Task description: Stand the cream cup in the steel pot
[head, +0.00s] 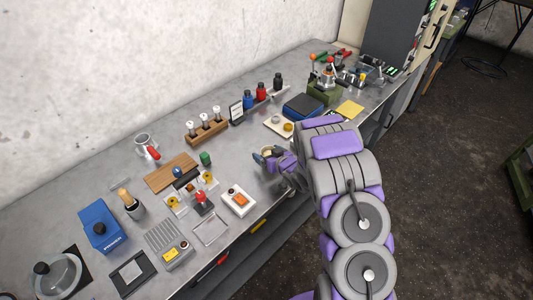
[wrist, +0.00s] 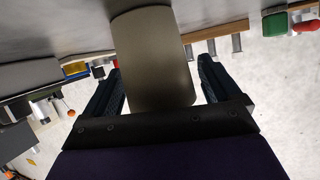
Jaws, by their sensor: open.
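The cream cup (wrist: 155,60) looks like a plain beige-grey cylinder in the wrist view, between the two dark fingers of my gripper (wrist: 161,88). In the head view my gripper (head: 266,157) is at the bench's front half, and only a small pale part of the cup (head: 267,152) shows there.
A wooden rack (head: 207,131) stands behind. The bench's front edge runs close by my gripper.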

